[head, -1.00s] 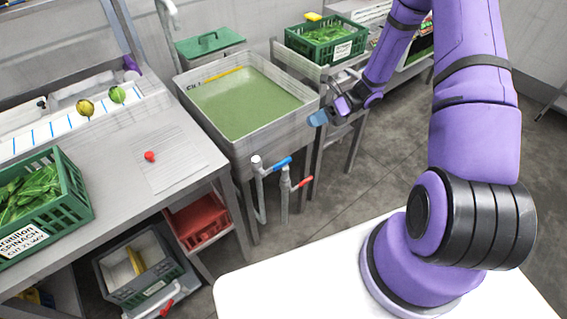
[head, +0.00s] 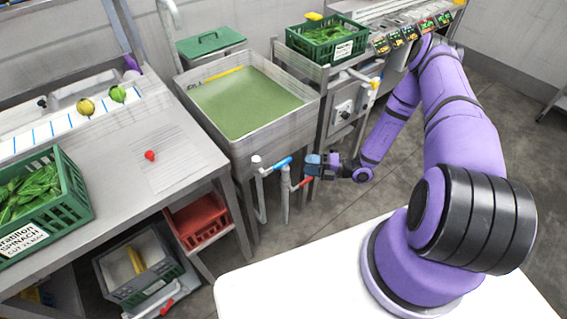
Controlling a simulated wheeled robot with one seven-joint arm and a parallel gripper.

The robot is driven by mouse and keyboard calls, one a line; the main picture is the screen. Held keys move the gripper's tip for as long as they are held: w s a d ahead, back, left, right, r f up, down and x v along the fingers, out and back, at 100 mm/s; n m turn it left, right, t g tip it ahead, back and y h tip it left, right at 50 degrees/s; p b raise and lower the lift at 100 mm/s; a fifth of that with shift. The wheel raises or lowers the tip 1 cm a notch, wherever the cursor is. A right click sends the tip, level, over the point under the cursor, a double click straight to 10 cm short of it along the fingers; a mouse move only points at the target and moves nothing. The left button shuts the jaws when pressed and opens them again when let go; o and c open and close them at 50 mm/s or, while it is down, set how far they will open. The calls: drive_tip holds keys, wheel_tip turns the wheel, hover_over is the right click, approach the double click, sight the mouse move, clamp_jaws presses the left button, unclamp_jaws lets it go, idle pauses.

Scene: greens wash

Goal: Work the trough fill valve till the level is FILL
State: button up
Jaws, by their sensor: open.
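The trough (head: 262,137) holds green water (head: 240,103). A yellow mark (head: 223,74) shows on its back-left wall beside lettering, seemingly above the water; the exact gap is hard to judge. Two pipes stand at the trough's front: one has a blue handle (head: 277,165), the other a red handle (head: 302,184). Both handles point right and slightly up or down from their pipes. My gripper (head: 313,165) is open, just right of the blue handle's end and just above the red handle's end. Whether it touches either handle cannot be told.
A steel table (head: 120,150) at left bears a green spinach crate (head: 75,197) and a small red object (head: 150,155). A red crate (head: 203,222) sits below the table. Floor right of my gripper is clear.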

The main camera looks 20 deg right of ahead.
sight(286, 163)
drive_tip(key=x, duration=0.9)
drive_tip(key=shift+w+a, duration=0.15)
drive_tip(key=shift+a, duration=0.15)
drive_tip(key=shift+c, duration=0.2)
clamp_jaws()
drive_tip(key=shift+r, duration=0.15)
